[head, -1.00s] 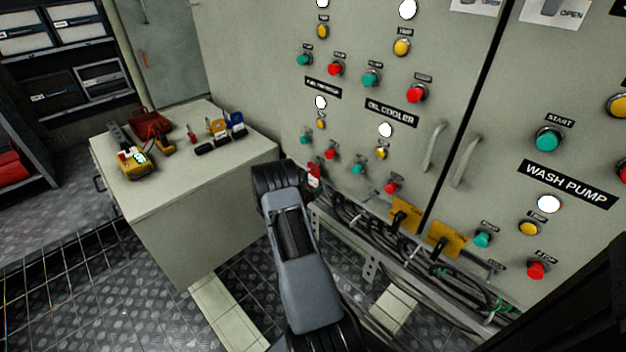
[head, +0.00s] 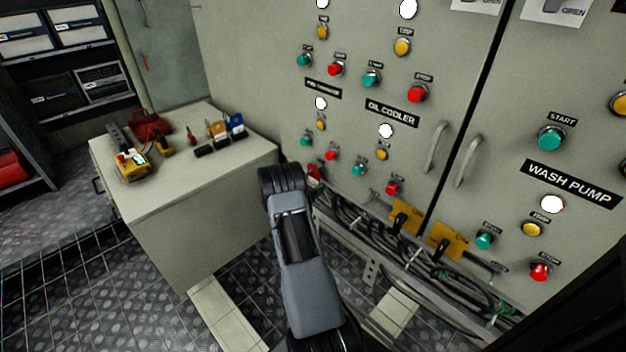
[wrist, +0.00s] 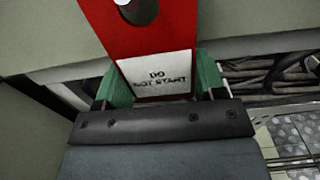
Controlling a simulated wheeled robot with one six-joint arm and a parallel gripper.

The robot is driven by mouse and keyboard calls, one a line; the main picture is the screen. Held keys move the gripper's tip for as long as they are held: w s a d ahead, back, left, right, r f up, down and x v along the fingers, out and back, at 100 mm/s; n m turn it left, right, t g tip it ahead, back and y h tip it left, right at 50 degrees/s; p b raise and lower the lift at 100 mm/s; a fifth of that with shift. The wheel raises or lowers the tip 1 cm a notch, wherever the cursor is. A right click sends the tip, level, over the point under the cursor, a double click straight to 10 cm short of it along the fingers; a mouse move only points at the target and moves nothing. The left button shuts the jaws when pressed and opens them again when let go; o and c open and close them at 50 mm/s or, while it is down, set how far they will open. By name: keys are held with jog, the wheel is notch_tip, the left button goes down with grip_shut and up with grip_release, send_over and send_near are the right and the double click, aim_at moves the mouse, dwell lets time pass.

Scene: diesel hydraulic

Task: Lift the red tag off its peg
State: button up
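The red tag (wrist: 152,42) hangs close in front of my gripper in the wrist view. It has a white label reading "DO NOT START" (wrist: 158,75) and a dark round hole near its top. My gripper (wrist: 160,80) has green finger pads, one at each side of the tag's lower part. The tag nearly fills the space between them; whether the pads press on it I cannot tell.
The grey cabinet front (head: 260,60) with buttons and handles stands just behind the tag. Cables (head: 350,220) and yellow plates (head: 405,214) run below at right. A grey bench (head: 150,195) with tools and padlocks is at left.

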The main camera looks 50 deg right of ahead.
aim_at(313, 180)
jog(key=shift+c, duration=1.4)
jog(key=shift+r, duration=0.3)
jog(key=shift+r+p, duration=0.5)
jog(key=shift+r, duration=0.05)
jog(key=shift+r, duration=0.1)
jog(key=shift+w+a+p, duration=0.15)
jog(key=shift+a+p, duration=0.15)
jog(key=shift+a, duration=1.05)
jog(key=shift+c, duration=0.3)
jog(key=shift+a, duration=1.6)
